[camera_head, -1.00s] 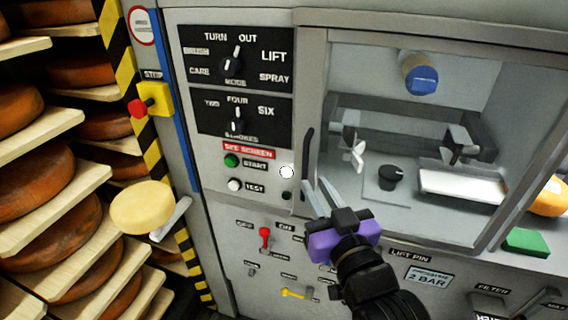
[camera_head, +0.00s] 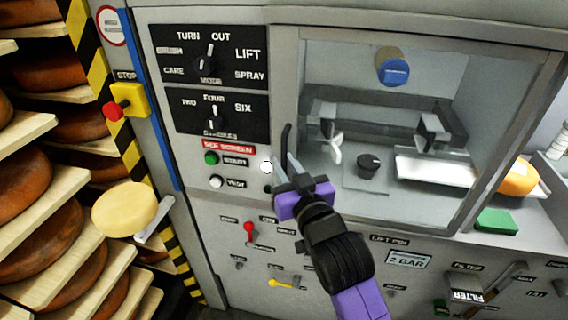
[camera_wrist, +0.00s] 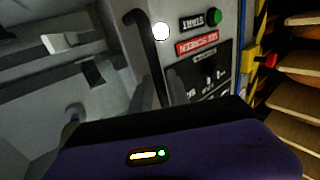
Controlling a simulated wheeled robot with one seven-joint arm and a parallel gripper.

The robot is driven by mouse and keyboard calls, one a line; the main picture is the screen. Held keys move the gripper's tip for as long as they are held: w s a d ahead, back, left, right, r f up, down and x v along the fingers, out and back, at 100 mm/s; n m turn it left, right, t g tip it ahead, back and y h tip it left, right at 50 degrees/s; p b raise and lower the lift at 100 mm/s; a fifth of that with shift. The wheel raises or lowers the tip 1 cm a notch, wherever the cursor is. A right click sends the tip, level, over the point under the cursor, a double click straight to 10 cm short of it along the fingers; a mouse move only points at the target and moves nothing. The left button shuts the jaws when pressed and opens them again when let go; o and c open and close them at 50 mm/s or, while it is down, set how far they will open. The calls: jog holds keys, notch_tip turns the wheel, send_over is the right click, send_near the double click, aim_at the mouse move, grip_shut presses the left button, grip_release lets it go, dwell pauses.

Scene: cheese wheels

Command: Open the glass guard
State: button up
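The glass guard is a clear pane in a grey frame (camera_head: 382,29) on the machine's front, and looks shut. Its dark upright handle (camera_head: 286,136) is at the frame's left edge; the handle also shows in the wrist view (camera_wrist: 149,50). My gripper (camera_head: 284,163) is at the handle's lower end, its two fingers apart. They seem to lie to either side of the handle, but I cannot tell whether they touch it. In the wrist view the purple gripper body hides much of the lower picture.
A control panel with knobs (camera_head: 208,62) and buttons is left of the guard. A yellow stop box (camera_head: 130,98) and a pale cheese wheel (camera_head: 124,209) are further left, beside shelves of cheese. A green block (camera_head: 497,220) is at the right. Levers and switches line the lower panel.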

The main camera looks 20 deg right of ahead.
grip_shut()
dwell(1.3)
